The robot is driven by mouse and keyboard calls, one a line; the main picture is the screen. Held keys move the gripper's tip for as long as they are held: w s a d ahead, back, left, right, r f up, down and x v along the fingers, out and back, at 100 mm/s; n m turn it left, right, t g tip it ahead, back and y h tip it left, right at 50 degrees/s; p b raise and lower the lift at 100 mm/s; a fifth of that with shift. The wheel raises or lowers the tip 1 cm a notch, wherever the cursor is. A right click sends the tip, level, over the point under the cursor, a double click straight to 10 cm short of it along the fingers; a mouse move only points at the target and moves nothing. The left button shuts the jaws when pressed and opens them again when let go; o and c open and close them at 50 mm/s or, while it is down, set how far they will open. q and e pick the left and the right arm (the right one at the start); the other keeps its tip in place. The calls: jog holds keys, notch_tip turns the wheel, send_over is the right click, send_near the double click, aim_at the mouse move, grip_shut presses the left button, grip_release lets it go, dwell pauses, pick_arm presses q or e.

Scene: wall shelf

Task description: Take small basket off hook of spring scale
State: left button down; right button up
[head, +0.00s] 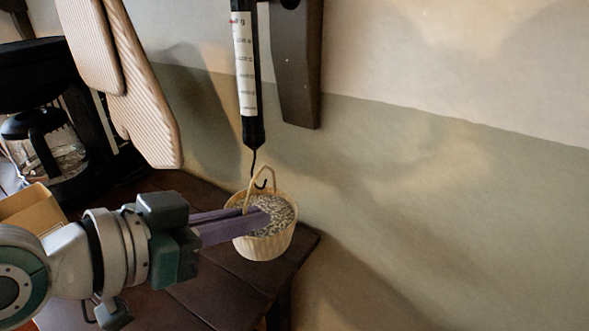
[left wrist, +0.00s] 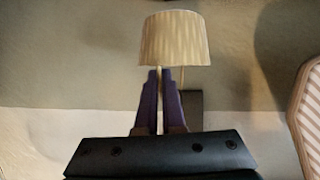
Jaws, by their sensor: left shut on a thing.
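The small basket (head: 264,246) is cream, with a thin arched handle (head: 272,172) and speckled grains inside. It also shows in the left wrist view (left wrist: 174,40), where it looks upside down. The spring scale (head: 244,65) hangs at the wall with a black hook (head: 261,186) at its lower end. The hook's bend is seen within the handle's arch, below its top; I cannot tell whether they touch. My left gripper (head: 258,218) reaches over the basket from the left, its purple fingers shut on the handle's side. The wrist view shows the fingers (left wrist: 159,88) closed together there. My right gripper is out of view.
A dark wooden table (head: 215,287) lies below the basket. A coffee maker (head: 45,145) stands at the left, near a tan box (head: 30,205). Striped boards (head: 135,110) hang between it and the scale. The space at the right by the wall is clear.

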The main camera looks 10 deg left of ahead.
pick_arm(q)
jog(key=shift+d+r, duration=0.15)
jog(key=shift+r, duration=0.3)
jog(key=s+d+p, duration=0.2)
jog(key=d+p, duration=0.1)
jog(key=d, duration=0.2)
jog(key=shift+d, duration=0.4)
jog(key=shift+s+f, duration=0.1)
